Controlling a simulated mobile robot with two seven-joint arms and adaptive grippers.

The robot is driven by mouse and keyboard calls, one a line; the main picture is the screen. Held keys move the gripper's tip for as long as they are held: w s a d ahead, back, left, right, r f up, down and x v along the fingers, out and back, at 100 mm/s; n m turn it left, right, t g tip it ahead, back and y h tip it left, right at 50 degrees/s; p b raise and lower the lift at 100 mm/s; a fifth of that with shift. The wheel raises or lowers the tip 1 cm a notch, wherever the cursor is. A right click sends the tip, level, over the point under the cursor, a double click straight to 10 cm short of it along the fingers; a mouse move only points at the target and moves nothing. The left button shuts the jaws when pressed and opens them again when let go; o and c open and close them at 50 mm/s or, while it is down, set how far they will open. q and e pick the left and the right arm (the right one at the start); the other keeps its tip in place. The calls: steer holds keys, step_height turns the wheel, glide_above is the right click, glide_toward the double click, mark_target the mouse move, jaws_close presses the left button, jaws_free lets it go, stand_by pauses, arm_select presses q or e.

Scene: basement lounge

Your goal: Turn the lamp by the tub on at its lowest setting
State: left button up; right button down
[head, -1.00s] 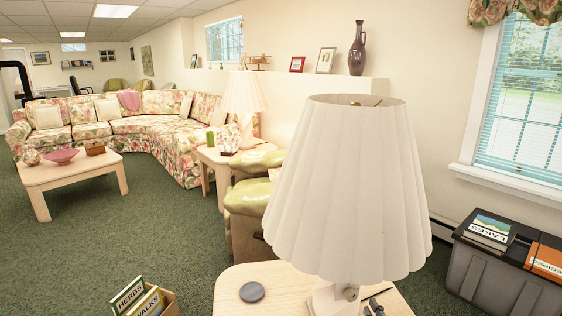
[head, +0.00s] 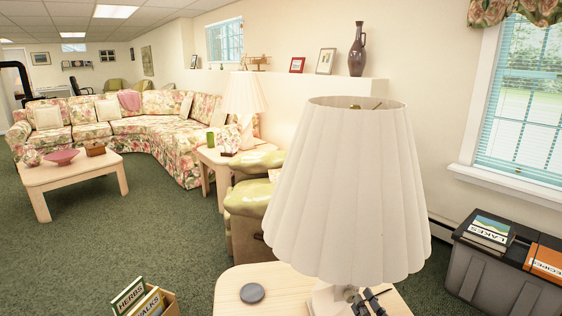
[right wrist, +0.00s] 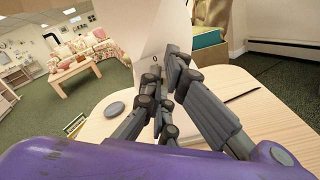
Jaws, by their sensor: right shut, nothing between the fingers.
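The lamp near the tub has a large cream pleated shade (head: 345,195) and stands on a light wooden side table (head: 236,284). A small round switch knob (head: 350,293) shows on its base just under the shade. My right gripper (head: 364,297) is shut and empty, right beside the knob; I cannot tell whether it touches. In the right wrist view, my right gripper (right wrist: 165,68) has its fingertips at the pale lamp base (right wrist: 165,30). The fingers hide part of the base. I see no clear glow in the shade. My left gripper is not in view.
A grey tub (head: 485,270) with books stands on the right by the wall. A grey disc (head: 252,292) lies on the side table. A box of books (head: 150,302) stands on the floor. A second lamp (head: 243,95) is farther back, beyond a green-topped armchair (head: 250,190).

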mark_target(350, 296)
steer(key=shift+w+a+r, duration=0.1)
steer(key=shift+w+a, duration=0.1)
steer(key=shift+w, duration=0.95)
steer(key=shift+a+f+b, duration=0.1)
steer(key=shift+f+b, duration=0.2)
steer(key=shift+b, duration=0.1)
